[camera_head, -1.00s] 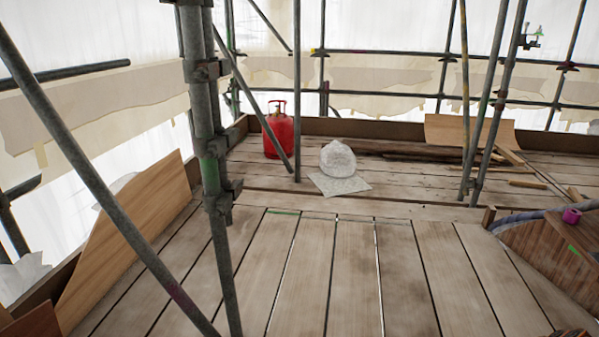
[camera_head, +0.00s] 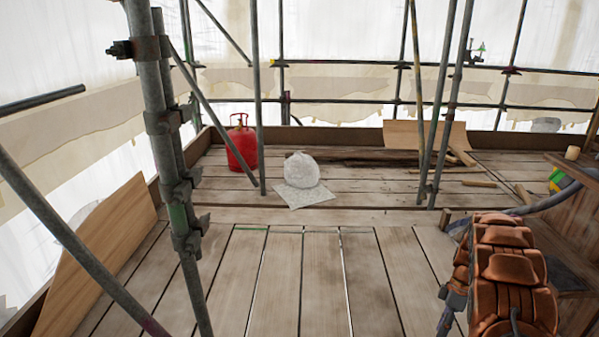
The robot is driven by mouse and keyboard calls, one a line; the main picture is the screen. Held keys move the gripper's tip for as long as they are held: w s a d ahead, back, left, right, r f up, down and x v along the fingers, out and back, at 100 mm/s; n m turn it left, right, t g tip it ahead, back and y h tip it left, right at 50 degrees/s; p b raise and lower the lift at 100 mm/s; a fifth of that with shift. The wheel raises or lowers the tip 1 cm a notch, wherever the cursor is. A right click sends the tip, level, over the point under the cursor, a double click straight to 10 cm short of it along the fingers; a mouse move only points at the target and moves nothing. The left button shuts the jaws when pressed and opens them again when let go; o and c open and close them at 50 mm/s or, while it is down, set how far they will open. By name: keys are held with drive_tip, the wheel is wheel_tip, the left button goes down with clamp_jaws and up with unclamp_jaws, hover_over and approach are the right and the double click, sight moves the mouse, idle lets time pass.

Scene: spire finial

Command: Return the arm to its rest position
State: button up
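No gripper fingers can be made out in the head view. A ribbed, copper-brown segmented shape (camera_head: 510,275) stands large at the lower right, close to the camera. A grey metal part (camera_head: 453,305) shows at its left side. I cannot tell whether this shape is part of my arm. It hides some of the deck and woodwork behind it.
Grey scaffold poles (camera_head: 160,120) rise at left, with a slanting pole (camera_head: 70,240) nearby. A red gas cylinder (camera_head: 241,148), white sack (camera_head: 299,176) and plywood sheet (camera_head: 98,265) stand around the plank deck (camera_head: 300,270). Wooden structure (camera_head: 578,220) borders the right. Middle planks are clear.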

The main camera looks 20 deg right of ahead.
drive_tip(key=s+a+r+m+h+p, duration=0.15)
drive_tip(key=a+r+p, duration=0.25)
drive_tip(key=a+r, duration=0.5)
drive_tip(key=a+r+m+h+p, duration=0.15)
drive_tip(key=a+r+p, duration=0.25)
drive_tip(key=r, duration=1)
drive_tip(key=s+a+r+m+p, duration=0.15)
drive_tip(key=a+r+p, duration=0.25)
drive_tip(key=a+r, duration=0.5)
drive_tip(key=s+a+r+m+h+p, duration=0.1)
drive_tip(key=s+a+r+m+p, duration=0.3)
drive_tip(key=s+a+r+p, duration=0.9)
drive_tip(key=s+a+r, duration=0.3)
drive_tip(key=s+r, duration=0.3)
drive_tip(key=shift+s+a+r+t, duration=0.2)
drive_tip(key=shift+a+r+t, duration=0.1)
drive_tip(key=shift+a+r, duration=0.05)
drive_tip(key=shift+d, duration=0.1)
